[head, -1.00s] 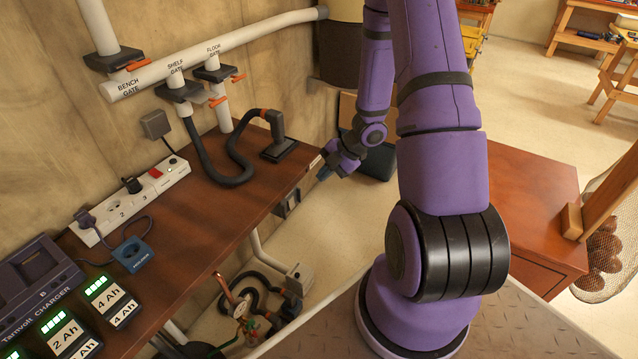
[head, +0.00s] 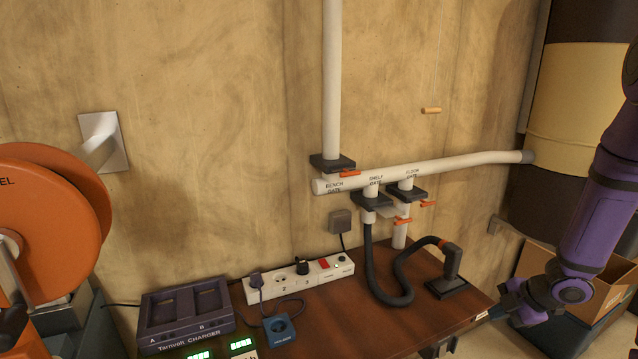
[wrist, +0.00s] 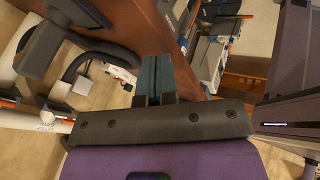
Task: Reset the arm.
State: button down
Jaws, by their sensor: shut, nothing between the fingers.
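My gripper (head: 488,316) is at the right in the head view, beside the right end of the brown bench (head: 345,312). Whether it touches the bench edge cannot be told. In the wrist view my gripper (wrist: 153,65) shows its two blue-grey fingers together with nothing between them. My purple arm comes down from the right edge of the head view, and its upper part is out of the picture.
On the bench are a hose with a nozzle on a stand (head: 450,272), a power strip (head: 298,281) and a charger (head: 186,315). White pipes (head: 440,169) run along the wall. An open cardboard box (head: 565,262) stands right, behind my arm.

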notch_tip(320, 180, up, 25)
jog(key=s+a+m+t+h, duration=0.1)
jog(key=m+t+h, duration=0.1)
jog(key=m+h, duration=0.7)
jog(key=s+a+r+m+y, duration=0.1)
jog(key=s+a+r+m, duration=0.2)
jog(key=s, duration=0.4)
jog(key=s+a+r+m+g+y, duration=0.1)
jog(key=s+a+r+m+y, duration=0.1)
jog(key=s+a, duration=0.4)
jog(key=s+a+r+m+y, duration=0.1)
jog(key=s+a+r+m, duration=0.3)
jog(key=s, duration=0.4)
jog(key=shift+a+r+m+g, duration=0.3)
jog(key=shift+a+r+m, duration=0.1)
jog(key=shift+a+m, duration=0.2)
